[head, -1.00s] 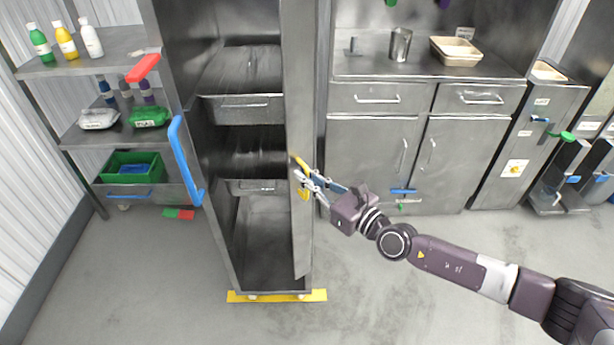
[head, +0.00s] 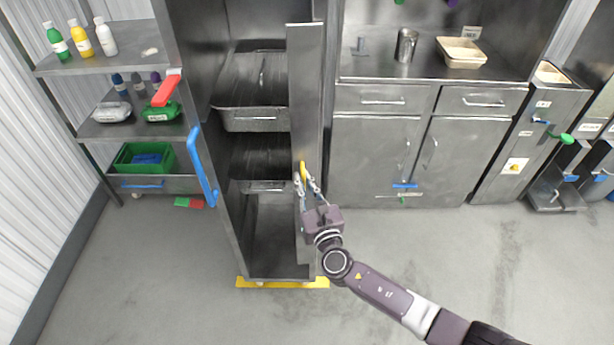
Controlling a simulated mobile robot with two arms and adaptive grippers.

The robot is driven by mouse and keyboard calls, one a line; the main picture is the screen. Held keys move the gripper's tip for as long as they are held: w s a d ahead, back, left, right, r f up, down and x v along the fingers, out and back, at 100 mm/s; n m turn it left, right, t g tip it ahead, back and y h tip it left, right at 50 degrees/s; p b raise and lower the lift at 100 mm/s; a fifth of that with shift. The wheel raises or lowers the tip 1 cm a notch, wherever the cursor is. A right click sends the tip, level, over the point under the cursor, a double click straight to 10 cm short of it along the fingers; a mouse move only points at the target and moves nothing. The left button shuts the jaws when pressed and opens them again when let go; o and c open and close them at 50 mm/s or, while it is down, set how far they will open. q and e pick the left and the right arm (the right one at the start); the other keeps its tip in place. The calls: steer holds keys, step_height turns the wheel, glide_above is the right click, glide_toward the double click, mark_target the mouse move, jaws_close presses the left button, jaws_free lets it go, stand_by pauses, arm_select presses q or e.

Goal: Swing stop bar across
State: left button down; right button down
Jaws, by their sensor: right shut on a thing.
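A tall, narrow steel bar (head: 306,90) stands upright at the right front of the open steel rack (head: 243,230). I take it to be the stop bar. It overlaps the right edge of the rack's opening, and most of the opening is uncovered. A yellow handle (head: 303,169) is on the bar. My right gripper (head: 307,184) is shut on this handle, with my arm reaching in from the lower right. The fingers partly hide the handle. My left gripper is not in view.
Metal pans (head: 252,118) sit inside the rack. A shelf unit (head: 85,134) stands left and steel cabinets (head: 376,160) right. The floor (head: 480,270) in front is clear.

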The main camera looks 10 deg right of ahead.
steer(key=shift+w+a+m+h, duration=0.15)
steer(key=shift+m+h, duration=0.2)
steer(key=shift+h, duration=0.2)
steer(key=shift+w+a+m+h, duration=0.1)
steer(key=shift+m+h, duration=0.25)
steer(key=shift+h, duration=0.2)
steer(key=shift+r, duration=0.1)
steer(key=c, duration=2.1)
jaws_free()
steer(key=s, duration=1.2)
steer(key=shift+d, duration=0.35)
